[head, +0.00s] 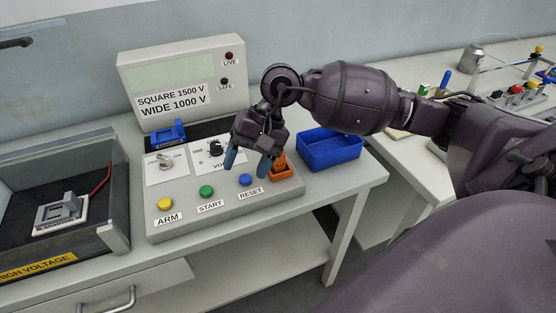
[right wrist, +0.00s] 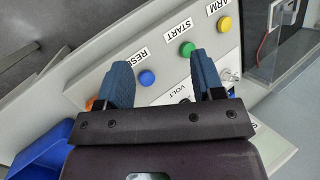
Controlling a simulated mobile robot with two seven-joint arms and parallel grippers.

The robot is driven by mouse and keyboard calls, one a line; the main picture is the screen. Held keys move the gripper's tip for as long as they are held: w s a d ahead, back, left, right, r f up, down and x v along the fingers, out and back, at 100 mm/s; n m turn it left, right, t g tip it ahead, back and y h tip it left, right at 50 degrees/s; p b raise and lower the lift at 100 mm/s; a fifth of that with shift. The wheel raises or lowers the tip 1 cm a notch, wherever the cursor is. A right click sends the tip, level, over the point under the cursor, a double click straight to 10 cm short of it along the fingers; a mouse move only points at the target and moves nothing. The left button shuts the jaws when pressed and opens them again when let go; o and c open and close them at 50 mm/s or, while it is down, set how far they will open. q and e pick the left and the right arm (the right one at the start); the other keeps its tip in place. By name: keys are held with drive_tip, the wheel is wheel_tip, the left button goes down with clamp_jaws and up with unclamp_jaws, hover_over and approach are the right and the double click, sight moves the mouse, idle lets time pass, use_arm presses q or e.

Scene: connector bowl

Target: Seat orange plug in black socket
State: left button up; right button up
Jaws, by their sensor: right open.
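The orange plug (head: 281,170) stands at the right end of the grey control panel, partly hidden behind my right gripper. A small orange part also shows beside the left finger in the right wrist view (right wrist: 92,103). My right gripper (head: 247,162) is open and empty above the panel, its blue fingertips just left of the orange plug. The fingers spread apart in the right wrist view (right wrist: 160,65). A black strip (head: 204,127) runs along the panel's back with a blue connector (head: 167,134) on it. I cannot clearly make out a black socket opening. My left gripper is not in view.
A blue bin (head: 330,149) stands right of the panel, close to the orange plug. The panel (head: 228,207) carries a yellow, a green and a blue button and two knobs. A meter box (head: 184,80) rises behind. An open high-voltage box (head: 116,200) stands left.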

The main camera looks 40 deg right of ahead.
sight(278, 159)
drive_tip(key=w+d+r+h, duration=0.1)
drive_tip(key=d+h, duration=0.1)
drive_tip(key=d, duration=0.1)
drive_tip(key=d+r+n+h, duration=0.1)
drive_tip(key=d+h, duration=0.1)
drive_tip(key=d, duration=0.1)
drive_tip(key=w+d+r+n+h, duration=0.1)
drive_tip(key=d, duration=0.2)
drive_tip(key=shift+w+d+h, duration=0.3)
drive_tip(key=shift+d+h, duration=0.05)
drive_tip(key=shift+h, duration=0.05)
drive_tip(key=shift+d+f, duration=0.1)
drive_tip(key=shift+d, duration=0.15)
drive_tip(key=shift+n, duration=0.3)
wheel_tip(278, 159, down, 5)
drive_tip(key=shift+w+f, duration=0.1)
drive_tip(key=shift+f, duration=0.05)
drive_tip(key=f, duration=0.2)
drive_tip(key=w+f, duration=0.1)
drive_tip(key=f, duration=0.1)
drive_tip(key=shift+f, duration=0.55)
drive_tip(key=c, duration=1)
